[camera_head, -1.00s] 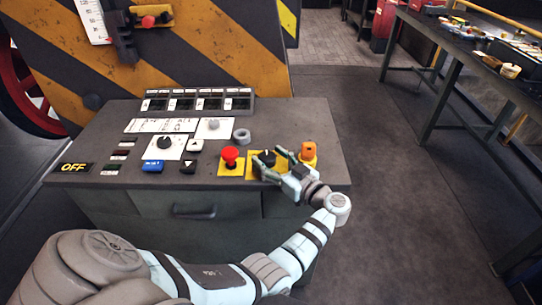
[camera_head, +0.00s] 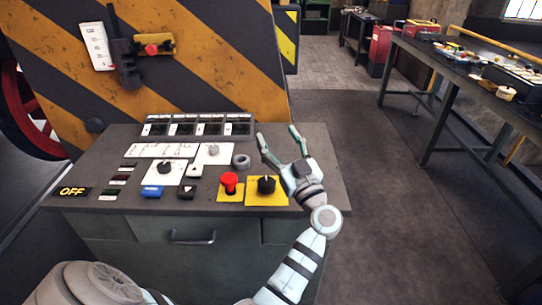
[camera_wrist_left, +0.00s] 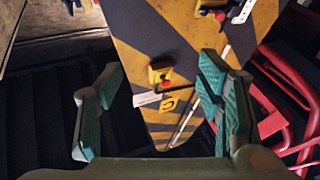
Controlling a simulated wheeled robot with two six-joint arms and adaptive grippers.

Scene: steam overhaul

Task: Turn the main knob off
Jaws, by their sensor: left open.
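A black knob (camera_head: 266,185) sits on a yellow plate (camera_head: 265,199) at the right part of the sloped console top, with a white mark on it. I take it to be the main knob. My left gripper (camera_head: 279,136) is open and empty, raised above and behind the knob, fingers pointing away from me. It does not touch the knob. My right gripper is not in view.
A red mushroom button (camera_head: 230,181) stands just left of the knob. The console (camera_head: 110,215) also carries a smaller black knob (camera_head: 165,168), a grey ring (camera_head: 241,161) and an OFF plate (camera_head: 73,191). A striped panel (camera_head: 200,60) rises behind. Open floor lies to the right.

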